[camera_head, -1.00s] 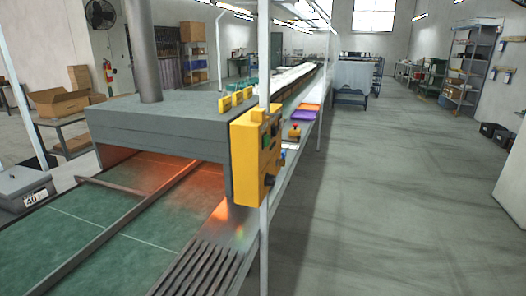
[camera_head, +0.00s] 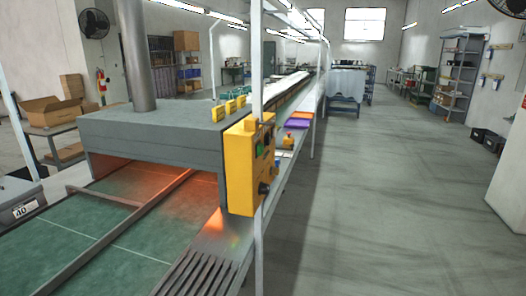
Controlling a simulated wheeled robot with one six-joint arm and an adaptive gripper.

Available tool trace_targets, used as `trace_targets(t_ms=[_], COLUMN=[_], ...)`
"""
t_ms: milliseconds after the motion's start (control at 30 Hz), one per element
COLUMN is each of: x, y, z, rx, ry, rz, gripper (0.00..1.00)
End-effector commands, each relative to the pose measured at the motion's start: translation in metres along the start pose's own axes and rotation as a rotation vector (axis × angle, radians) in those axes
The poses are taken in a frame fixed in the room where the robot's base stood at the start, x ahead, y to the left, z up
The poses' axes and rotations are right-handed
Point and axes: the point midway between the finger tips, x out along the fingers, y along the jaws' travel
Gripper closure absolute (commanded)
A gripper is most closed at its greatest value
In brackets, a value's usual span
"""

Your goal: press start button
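A yellow control box (camera_head: 241,168) is mounted at the near right corner of the grey oven, by a white upright post. A green button (camera_head: 259,149) shows on its right-hand face, partly behind the post. A dark knob (camera_head: 264,188) sits low on the same face. I see the face at a steep angle, so any labels are too small to read. My gripper is not in view.
The oven (camera_head: 150,125) stands over a green conveyor (camera_head: 110,235) with metal rails. A slotted metal ledge (camera_head: 200,265) runs along its right side. The white post (camera_head: 258,90) stands in front of the box. The grey floor (camera_head: 390,220) to the right is clear.

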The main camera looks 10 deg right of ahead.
Motion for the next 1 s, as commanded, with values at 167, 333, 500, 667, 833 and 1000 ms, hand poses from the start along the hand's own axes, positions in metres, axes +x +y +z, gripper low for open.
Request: trace_targets(t_ms=[167, 333, 500, 667, 833, 1000], x=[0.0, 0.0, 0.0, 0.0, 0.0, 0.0], y=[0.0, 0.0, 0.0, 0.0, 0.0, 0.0], z=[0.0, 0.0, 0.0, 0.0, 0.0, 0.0], rx=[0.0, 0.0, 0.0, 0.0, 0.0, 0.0], ry=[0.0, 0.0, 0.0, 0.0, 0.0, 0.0], rz=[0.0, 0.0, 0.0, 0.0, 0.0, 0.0], gripper=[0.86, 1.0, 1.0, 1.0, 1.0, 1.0])
